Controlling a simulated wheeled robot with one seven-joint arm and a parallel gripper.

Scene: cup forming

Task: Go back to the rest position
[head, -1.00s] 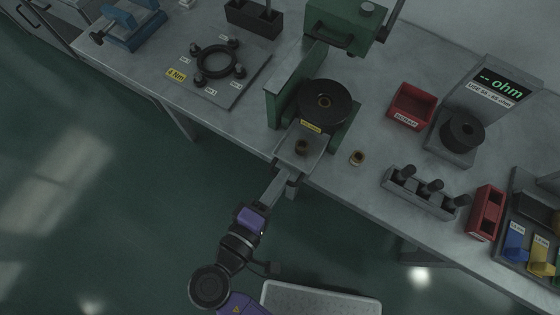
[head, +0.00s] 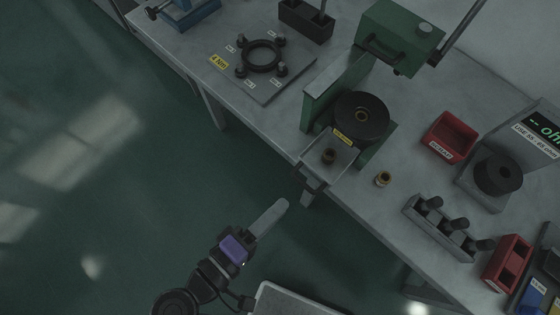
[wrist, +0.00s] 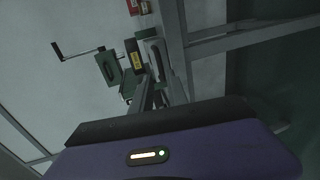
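My gripper (head: 283,206) is over the floor in front of the bench, with a clear gap to the bench edge. It shows as a grey bar beyond my purple wrist, and whether its fingers are apart cannot be made out. I see nothing held at its tip. In the wrist view my purple housing fills the bottom. The green press (head: 401,38) stands on the bench and also shows in the wrist view (wrist: 110,68). A small brown cup (head: 328,156) sits on the grey tray (head: 343,165) in front of the press's black round die (head: 361,117).
A red bin (head: 450,136), a grey rack (head: 438,226) and an ohm meter (head: 497,171) are farther right. A black ring fixture (head: 262,57) is left. The floor at left is clear.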

